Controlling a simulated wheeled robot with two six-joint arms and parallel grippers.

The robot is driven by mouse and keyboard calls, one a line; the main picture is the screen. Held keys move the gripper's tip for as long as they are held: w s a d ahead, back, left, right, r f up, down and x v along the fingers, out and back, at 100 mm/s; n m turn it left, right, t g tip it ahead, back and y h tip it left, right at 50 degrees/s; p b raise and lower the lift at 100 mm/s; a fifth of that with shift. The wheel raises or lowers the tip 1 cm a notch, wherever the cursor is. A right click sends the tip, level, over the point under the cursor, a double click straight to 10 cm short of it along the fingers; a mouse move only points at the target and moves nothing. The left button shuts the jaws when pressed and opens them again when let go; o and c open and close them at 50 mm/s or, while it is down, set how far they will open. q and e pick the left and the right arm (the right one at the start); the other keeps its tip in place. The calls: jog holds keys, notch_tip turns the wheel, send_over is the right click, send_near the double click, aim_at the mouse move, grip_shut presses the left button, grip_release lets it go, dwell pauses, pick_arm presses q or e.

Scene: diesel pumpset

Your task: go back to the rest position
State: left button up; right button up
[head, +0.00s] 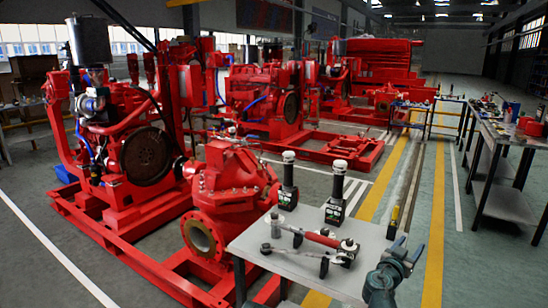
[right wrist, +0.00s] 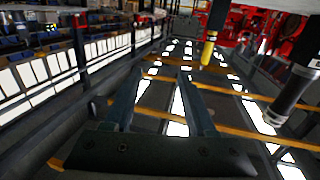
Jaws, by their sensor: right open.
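My right gripper (head: 408,248) is at the lower right of the head view, beside the right edge of a small grey table. Its two fingers are apart and nothing shows between them. My left gripper is not in view.
On the grey table (head: 272,252) lies a red-handled tool (head: 320,238); two dark, white-topped devices (head: 288,182) (head: 336,192) stand there. A red pumpset (head: 225,195) is to the left. A workbench (head: 510,140) stands right, with open floor between.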

jog(key=s+a+n+g+y+p, duration=0.1)
jog(key=s+a+g+p, duration=0.1)
jog(key=a+p, duration=0.2)
jog(key=s+a+f+n+g+y+p, duration=0.1)
jog(key=s+a+g+y+p, duration=0.1)
jog(key=a, duration=0.3)
jog(key=s+a+n+g+y+p, duration=0.1)
jog(key=s+a+g+p, duration=0.1)
jog(key=s+a+p, duration=0.2)
jog(key=shift+a+f+n+y+p, duration=0.35)
jog(key=shift+a+p, duration=0.2)
jog(key=shift+p, duration=0.3)
jog(key=s+a+n+g+y+p, duration=0.6)
jog(key=s+a, duration=0.9)
jog(key=a, duration=0.4)
jog(key=n+g+p, duration=0.1)
jog(key=n+p, duration=0.1)
jog(key=n, duration=0.1)
jog(key=shift+s+a+r+y, duration=0.15)
jog(key=shift+s+a+y, duration=0.1)
jog(key=shift+s+y, duration=0.1)
